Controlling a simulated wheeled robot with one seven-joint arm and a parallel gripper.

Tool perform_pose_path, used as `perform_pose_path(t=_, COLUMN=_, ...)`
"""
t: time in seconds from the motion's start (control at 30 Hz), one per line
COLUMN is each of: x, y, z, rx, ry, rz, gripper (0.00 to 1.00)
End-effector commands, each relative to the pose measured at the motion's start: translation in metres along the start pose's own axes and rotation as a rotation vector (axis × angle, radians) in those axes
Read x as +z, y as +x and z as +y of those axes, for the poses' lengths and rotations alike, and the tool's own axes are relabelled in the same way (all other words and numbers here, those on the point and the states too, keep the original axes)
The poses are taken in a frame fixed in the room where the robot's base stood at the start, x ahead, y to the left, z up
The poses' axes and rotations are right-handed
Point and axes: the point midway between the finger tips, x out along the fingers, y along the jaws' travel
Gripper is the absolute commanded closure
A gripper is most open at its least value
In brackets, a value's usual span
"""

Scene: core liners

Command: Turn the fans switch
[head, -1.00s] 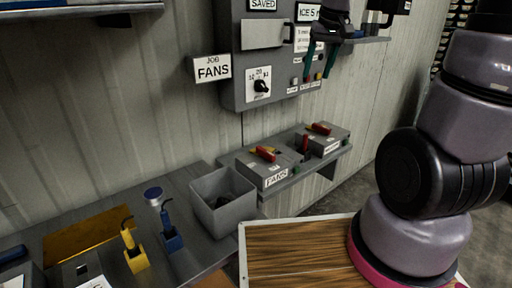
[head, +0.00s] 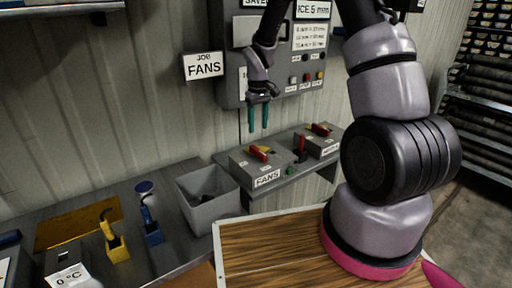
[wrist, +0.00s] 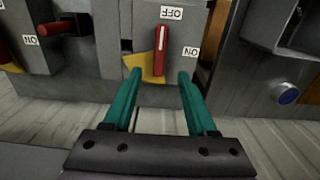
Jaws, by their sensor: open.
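The fans switch box (head: 247,170) is grey, with a FANS label on its front and a red handle (head: 258,153) over a yellow plate on top. In the wrist view the red handle (wrist: 161,50) lies lengthwise in the picture, its upper end by an upside-down OFF label (wrist: 171,12). An ON label (wrist: 191,52) is to its right. My gripper (head: 258,128) is open and empty, its teal fingers pointing down just above the box. In the wrist view the fingertips (wrist: 160,75) stand either side of the handle's lower end, apart from it.
A second switch box (head: 318,147) and an upright red lever (head: 301,147) stand just right of the fans box. A grey bin (head: 208,208) is to its left. A wall panel (head: 232,60) rises behind my gripper. A wooden-topped surface (head: 270,245) is in front.

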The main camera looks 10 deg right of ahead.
Motion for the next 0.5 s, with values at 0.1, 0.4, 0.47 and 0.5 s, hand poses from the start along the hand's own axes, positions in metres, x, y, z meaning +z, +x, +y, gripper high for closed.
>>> perform_pose_path(t=0.1, x=0.002, y=0.022, z=-0.001, rx=-0.001, ry=0.000, rz=-0.005, gripper=0.43)
perform_pose_path(t=0.4, x=0.002, y=0.076, z=0.000, rx=-0.001, ry=0.002, rz=-0.004, gripper=0.43)
perform_pose_path(t=0.47, x=0.001, y=0.083, z=0.000, rx=-0.001, ry=0.002, rz=-0.003, gripper=0.43)
perform_pose_path(t=0.5, x=0.001, y=0.087, z=0.000, rx=-0.001, ry=0.002, rz=-0.003, gripper=0.43)
